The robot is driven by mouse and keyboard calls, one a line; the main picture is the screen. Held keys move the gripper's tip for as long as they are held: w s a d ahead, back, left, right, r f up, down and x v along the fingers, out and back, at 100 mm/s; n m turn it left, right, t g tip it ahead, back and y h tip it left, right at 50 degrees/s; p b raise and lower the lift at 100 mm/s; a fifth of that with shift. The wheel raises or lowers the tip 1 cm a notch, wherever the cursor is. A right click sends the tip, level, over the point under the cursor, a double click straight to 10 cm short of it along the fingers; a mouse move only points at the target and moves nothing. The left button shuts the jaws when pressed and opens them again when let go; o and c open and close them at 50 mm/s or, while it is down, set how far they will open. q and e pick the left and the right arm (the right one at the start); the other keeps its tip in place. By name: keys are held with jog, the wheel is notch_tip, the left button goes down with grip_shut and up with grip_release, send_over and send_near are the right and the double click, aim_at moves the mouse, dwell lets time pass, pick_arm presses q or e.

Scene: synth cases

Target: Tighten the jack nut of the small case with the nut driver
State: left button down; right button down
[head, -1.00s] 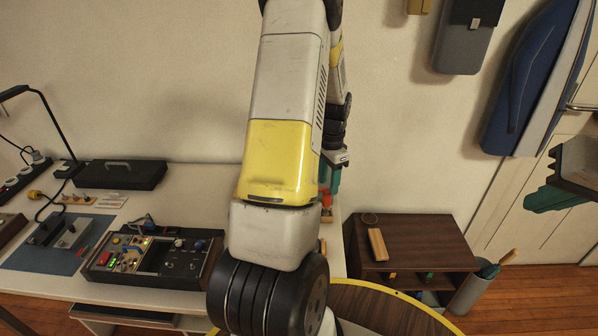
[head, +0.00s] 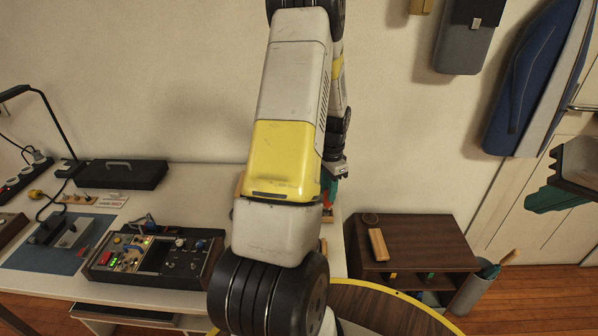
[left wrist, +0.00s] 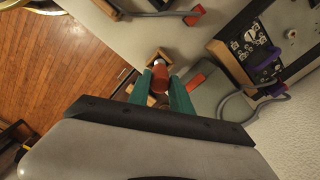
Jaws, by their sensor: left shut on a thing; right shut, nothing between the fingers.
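My left gripper (head: 329,188) is mostly hidden behind my own arm in the head view, over the right end of the table. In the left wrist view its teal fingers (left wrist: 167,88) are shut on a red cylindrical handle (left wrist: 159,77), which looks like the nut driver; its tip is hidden. A dark-edged case with a pale panel, dial and purple plugs (left wrist: 246,58) lies to the upper right in that view, apart from the fingers. I cannot tell whether it is the small case, and no jack nut is distinguishable. My right gripper (head: 560,197) is shut and empty at the right edge.
A larger case with knobs and lit parts (head: 125,262) stands on the table left of my arm. A blue mat (head: 50,262) and a black closed case (head: 122,174) lie further left. A brown shelf (head: 430,240) stands right of the table. A grey cable (left wrist: 232,98) loops near the fingers.

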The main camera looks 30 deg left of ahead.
pick_arm(q)
jog(key=shift+r, duration=2.5)
jog(key=shift+w+a, duration=0.1)
